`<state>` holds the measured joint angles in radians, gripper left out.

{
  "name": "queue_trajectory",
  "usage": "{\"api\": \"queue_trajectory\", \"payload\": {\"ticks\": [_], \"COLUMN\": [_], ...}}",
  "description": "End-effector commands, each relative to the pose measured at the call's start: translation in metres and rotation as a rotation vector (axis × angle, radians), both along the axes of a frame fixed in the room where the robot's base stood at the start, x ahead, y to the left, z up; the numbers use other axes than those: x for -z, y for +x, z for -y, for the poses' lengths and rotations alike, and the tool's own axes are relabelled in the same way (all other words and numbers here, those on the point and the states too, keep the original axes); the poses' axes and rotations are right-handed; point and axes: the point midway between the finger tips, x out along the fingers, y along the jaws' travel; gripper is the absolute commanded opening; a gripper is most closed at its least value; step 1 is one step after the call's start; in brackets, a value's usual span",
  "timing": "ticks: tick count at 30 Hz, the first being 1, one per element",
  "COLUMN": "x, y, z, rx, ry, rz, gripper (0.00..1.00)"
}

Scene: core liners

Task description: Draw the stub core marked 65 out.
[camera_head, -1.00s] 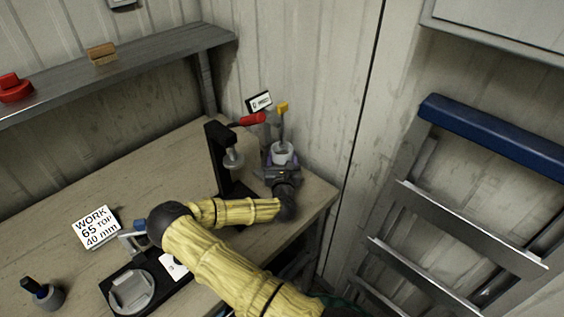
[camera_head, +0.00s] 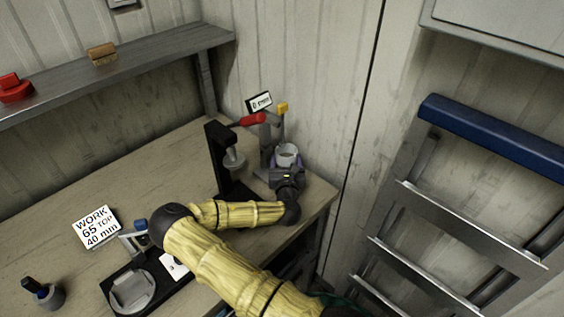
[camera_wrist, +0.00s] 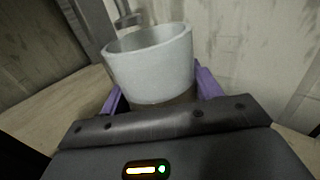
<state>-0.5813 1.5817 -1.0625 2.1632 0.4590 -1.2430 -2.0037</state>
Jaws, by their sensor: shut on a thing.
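My gripper (camera_head: 287,172) is at the right end of the bench, shut on a pale grey, open-topped cylinder (camera_head: 288,151). In the wrist view the cylinder (camera_wrist: 150,62) stands roughly upright between the purple fingers, with a darker brownish part below its pale wall. No number shows on it, so I cannot tell whether it is the core marked 65. Its underside is hidden. A grey stand with a red lever (camera_head: 252,119) and a yellow knob (camera_head: 282,107) is just behind it. A white card (camera_head: 97,228) reads "WORK 65 TOP 40 mm".
A small display (camera_head: 259,103) by the wall reads "0 mm". A black clamp-like post (camera_head: 218,158) stands left of my gripper. A black base with a round grey plate (camera_head: 132,290) is at the front left, near a dark pot (camera_head: 44,296). The bench middle is clear.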

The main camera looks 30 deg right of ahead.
Motion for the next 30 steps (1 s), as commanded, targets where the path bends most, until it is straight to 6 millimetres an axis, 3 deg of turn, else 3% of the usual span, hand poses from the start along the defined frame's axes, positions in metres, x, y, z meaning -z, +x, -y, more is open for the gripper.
{"api": "queue_trajectory", "payload": {"ticks": [30], "x": [-0.001], "y": [-0.037], "z": [0.014], "rx": [0.0], "ry": [-0.003], "rz": [0.001], "gripper": [0.43]}}
